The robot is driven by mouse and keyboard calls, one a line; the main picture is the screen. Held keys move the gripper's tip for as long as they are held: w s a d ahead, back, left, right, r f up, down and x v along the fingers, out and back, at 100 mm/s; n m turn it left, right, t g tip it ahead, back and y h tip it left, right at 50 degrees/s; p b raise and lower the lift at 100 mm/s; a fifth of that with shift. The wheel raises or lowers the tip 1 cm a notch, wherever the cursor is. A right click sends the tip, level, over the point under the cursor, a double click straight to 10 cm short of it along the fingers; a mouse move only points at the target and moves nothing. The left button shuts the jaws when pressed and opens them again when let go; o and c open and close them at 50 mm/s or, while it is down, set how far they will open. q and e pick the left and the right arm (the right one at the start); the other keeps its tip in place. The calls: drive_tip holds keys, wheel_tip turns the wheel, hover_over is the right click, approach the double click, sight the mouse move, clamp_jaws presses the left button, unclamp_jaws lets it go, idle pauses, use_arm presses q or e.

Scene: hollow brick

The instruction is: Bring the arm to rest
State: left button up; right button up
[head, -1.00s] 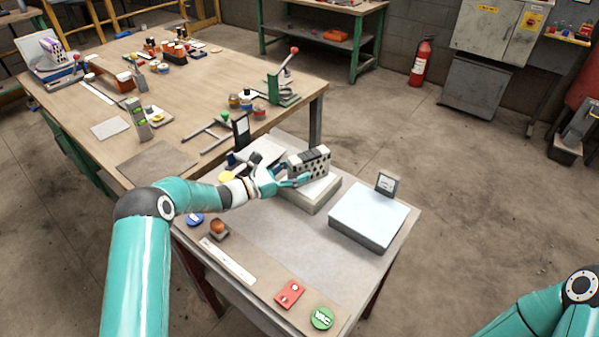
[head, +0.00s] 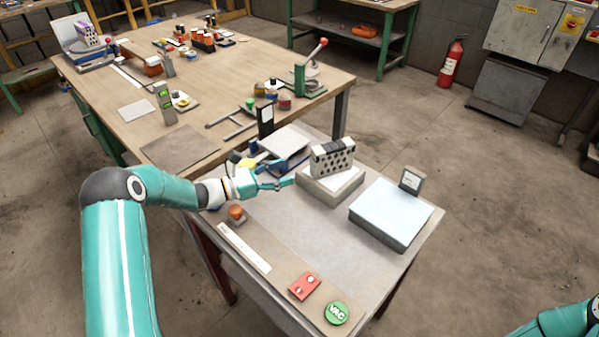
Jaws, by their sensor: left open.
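My left gripper (head: 281,177) is open and empty above the near table. It is to the left of the hollow brick and apart from it. The hollow brick (head: 333,160) is grey with dark holes and a dark top. It stands upright on a low pale block (head: 331,187). My left arm comes in from the left over the table's left edge. Only a small part of my right arm shows at the lower right corner; its gripper is out of view.
The near table (head: 290,245) holds a pale-topped scale (head: 391,214) with a small display, a red box (head: 305,286), a green VAC button (head: 337,313), an orange knob (head: 237,213) and a white strip (head: 244,247). A larger wooden bench (head: 220,85) with tools stands behind.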

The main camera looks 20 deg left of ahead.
use_arm(q)
drive_tip(key=shift+s+a, duration=0.35)
drive_tip(key=shift+w+r, duration=0.1)
